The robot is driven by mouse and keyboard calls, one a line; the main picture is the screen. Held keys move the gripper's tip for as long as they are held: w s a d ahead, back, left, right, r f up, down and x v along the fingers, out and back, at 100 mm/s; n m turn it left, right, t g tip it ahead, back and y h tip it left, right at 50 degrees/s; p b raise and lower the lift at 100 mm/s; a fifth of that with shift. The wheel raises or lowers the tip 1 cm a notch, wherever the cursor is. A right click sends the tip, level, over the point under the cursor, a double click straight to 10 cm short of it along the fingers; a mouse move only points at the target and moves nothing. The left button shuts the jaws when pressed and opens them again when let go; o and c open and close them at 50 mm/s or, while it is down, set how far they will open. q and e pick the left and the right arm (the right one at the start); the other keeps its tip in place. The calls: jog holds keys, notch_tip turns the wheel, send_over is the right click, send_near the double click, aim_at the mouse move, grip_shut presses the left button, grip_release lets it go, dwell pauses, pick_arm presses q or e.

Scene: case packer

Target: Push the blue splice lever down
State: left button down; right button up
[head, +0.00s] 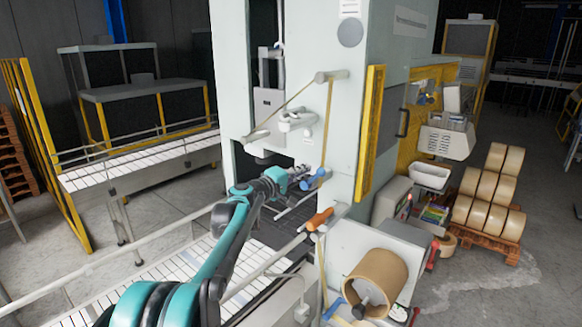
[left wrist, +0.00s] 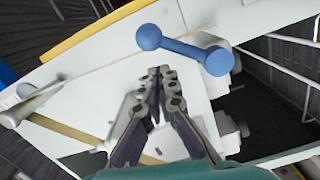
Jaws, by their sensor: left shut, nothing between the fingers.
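The blue splice lever (head: 313,179) is on the front of the pale machine, just right of my left gripper (head: 303,176) in the head view. In the left wrist view the lever (left wrist: 188,52) is a blue bar with a round knob at its left end and a thick rounded right end. My left gripper (left wrist: 159,78) is shut and empty. Its fingertips appear just below the lever in that view. I cannot tell whether they touch it. My right gripper is not in view.
An orange handle (head: 320,219) sits below the lever, above a large brown tape roll (head: 375,282). A tan tape strand (head: 328,125) runs down the machine beside the lever. A roller conveyor (head: 180,262) lies under my left arm. Tape rolls on a pallet (head: 490,195) stand right.

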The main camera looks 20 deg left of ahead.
pick_arm(q)
jog(key=shift+s+d+f, duration=0.15)
jog(key=shift+d+f, duration=0.05)
jog(key=shift+d, duration=0.4)
jog(key=shift+s+d, duration=0.15)
jog(key=shift+d, duration=0.05)
